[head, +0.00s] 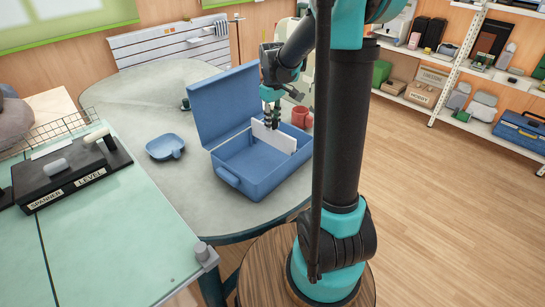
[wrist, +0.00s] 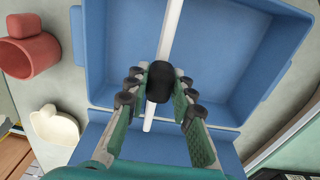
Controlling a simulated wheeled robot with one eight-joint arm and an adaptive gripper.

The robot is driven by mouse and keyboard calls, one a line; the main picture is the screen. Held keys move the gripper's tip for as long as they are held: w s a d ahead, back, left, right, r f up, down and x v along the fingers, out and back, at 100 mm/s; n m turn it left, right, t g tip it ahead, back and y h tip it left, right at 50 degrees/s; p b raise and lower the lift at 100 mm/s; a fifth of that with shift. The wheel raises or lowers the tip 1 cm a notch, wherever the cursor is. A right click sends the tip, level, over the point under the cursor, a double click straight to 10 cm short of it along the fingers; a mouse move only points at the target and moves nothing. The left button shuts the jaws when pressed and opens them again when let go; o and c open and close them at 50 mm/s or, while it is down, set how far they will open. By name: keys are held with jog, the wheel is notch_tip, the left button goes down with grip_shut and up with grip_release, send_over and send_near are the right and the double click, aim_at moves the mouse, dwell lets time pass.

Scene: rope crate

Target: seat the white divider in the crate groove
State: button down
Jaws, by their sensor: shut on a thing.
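The blue crate (head: 256,183) stands on the grey round table with its lid (head: 225,100) open; in the wrist view its wall (wrist: 98,60) surrounds the divider's far part. The white divider (head: 279,139) is upright across the crate, its top edge showing as a white strip (wrist: 173,28) in the wrist view. My gripper (head: 271,118) is above the divider, its fingers (wrist: 159,90) shut around a dark rounded grip piece (wrist: 161,82) at the divider's top edge. The divider's lower edge and the groove are hidden, so I cannot tell whether they meet.
A red mug (head: 302,117) stands close beside the crate, also in the wrist view (wrist: 28,53). A white cup-like thing (wrist: 55,127) is below it there. A blue dish (head: 165,147) lies left of the crate. A green-topped bench (head: 120,238) with a labelled black holder is at left.

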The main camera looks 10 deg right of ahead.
jog(key=shift+f, duration=2.7)
dwell(2.3)
jog(key=c, duration=1.2)
grip_release()
jog(key=shift+r, duration=0.1)
notch_tip(320, 180, up, 12)
jog(key=shift+f, duration=0.1)
jog(key=s+d+f+m+t, duration=0.1)
jog(key=s+f+m, duration=0.1)
jog(key=s+f, duration=0.2)
jog(key=s+d+f+m+t, duration=0.1)
jog(key=s+f+m, duration=0.2)
jog(key=s, duration=0.8)
jog(key=s+d+f+m+t, duration=0.2)
jog(key=s+f, duration=0.4)
jog(key=s, duration=0.1)
jog(key=shift+s+m, duration=0.3)
jog(key=shift+s, duration=0.05)
